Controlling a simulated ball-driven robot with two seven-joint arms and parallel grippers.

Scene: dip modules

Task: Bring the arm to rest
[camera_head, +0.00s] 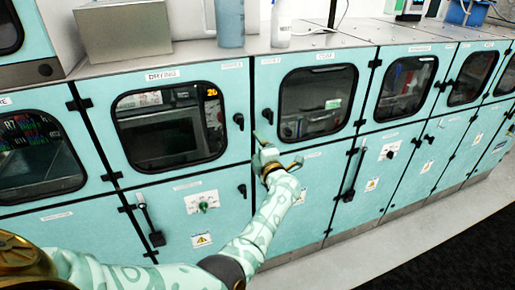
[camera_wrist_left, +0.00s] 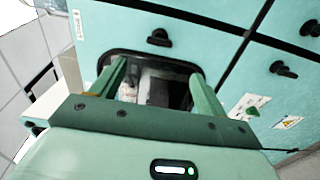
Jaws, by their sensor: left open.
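My left arm (camera_head: 262,225) reaches up from the bottom of the head view, pale green with a swirl pattern. My left gripper (camera_head: 279,149) is in front of the teal cabinet row, near the seam beside the COAT door (camera_head: 318,103). Its fingers are spread and nothing shows between them. In the left wrist view, the two green fingers of the gripper (camera_wrist_left: 158,82) stand apart in front of a dark cabinet window (camera_wrist_left: 165,84). Whether a fingertip touches the cabinet cannot be told. My right gripper is not in view.
The DRYING door (camera_head: 168,125) is left of the gripper. Black door handles, such as one on the DRYING door (camera_head: 239,121), and lower levers (camera_head: 150,225) stick out. A grey box (camera_head: 124,31) and a bluish container (camera_head: 229,24) stand on top. Dark floor (camera_head: 460,250) is open at lower right.

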